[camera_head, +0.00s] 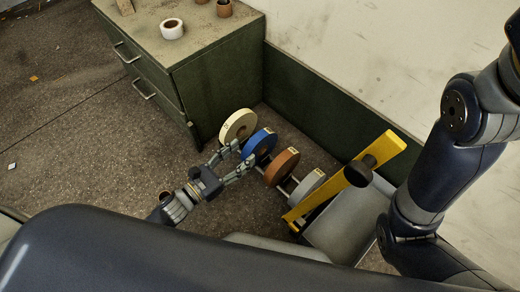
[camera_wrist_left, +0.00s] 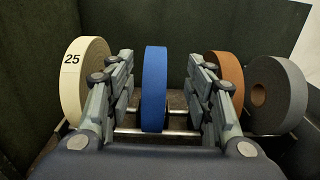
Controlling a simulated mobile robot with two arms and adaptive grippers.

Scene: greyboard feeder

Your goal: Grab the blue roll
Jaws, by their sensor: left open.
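The blue roll (camera_head: 260,143) stands upright on a low rack, between a cream roll (camera_head: 237,125) and an orange-brown roll (camera_head: 282,167). My left gripper (camera_head: 242,156) reaches in from the left with its fingers by the blue roll. In the left wrist view the left gripper (camera_wrist_left: 163,80) is open, with one finger on each side of the blue roll (camera_wrist_left: 154,88). A gap shows between each finger and the roll. The cream roll (camera_wrist_left: 85,80), marked 25, is left of the fingers. My right arm shows, but its gripper does not.
A grey roll (camera_head: 307,187) stands at the rack's near end, by a yellow bar (camera_head: 345,178) with a black knob (camera_head: 360,171). Metal rods (camera_wrist_left: 180,133) run under the rolls. A green cabinet (camera_head: 190,80) and the wall stand behind. The floor at left is mostly clear.

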